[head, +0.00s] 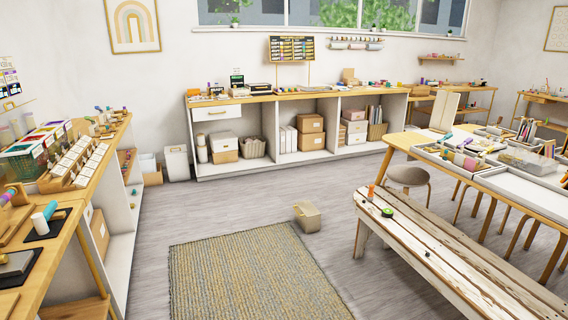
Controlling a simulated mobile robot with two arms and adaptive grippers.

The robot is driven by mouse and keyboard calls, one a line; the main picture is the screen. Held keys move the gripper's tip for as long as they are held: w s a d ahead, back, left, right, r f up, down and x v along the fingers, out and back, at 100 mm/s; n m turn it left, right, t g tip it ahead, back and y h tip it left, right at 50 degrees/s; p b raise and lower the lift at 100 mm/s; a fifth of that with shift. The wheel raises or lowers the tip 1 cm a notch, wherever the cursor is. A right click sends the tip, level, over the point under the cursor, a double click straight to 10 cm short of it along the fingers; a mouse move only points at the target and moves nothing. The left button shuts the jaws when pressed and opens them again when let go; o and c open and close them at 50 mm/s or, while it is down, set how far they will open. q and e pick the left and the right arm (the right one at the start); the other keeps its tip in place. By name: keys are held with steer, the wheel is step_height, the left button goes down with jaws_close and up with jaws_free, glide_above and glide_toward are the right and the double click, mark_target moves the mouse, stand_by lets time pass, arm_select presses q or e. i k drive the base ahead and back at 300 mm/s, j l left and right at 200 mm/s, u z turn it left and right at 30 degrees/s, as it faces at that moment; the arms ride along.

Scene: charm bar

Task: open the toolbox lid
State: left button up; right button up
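A small beige box (307,217) sits on the grey wood floor near the middle of the head view, just beyond the far right corner of the woven rug. It may be the toolbox, but it is too small to be sure. Its top looks covered, though the lid cannot be made out clearly. Neither of my grippers shows in the head view.
A woven rug (248,275) lies in front. A worn white bench (450,250) and a craft table (530,190) stand right, with a stool (408,175). A wooden counter (60,225) runs along the left; white shelving (235,165) lines the back.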

mark_target(309, 211)
steer(key=i+j+u, duration=0.15)
steer(key=i+u, duration=0.15)
steer(key=i, duration=0.8)
steer(key=i+l+u, duration=0.1)
steer(key=i+u, duration=0.15)
steer(key=i, duration=0.85)
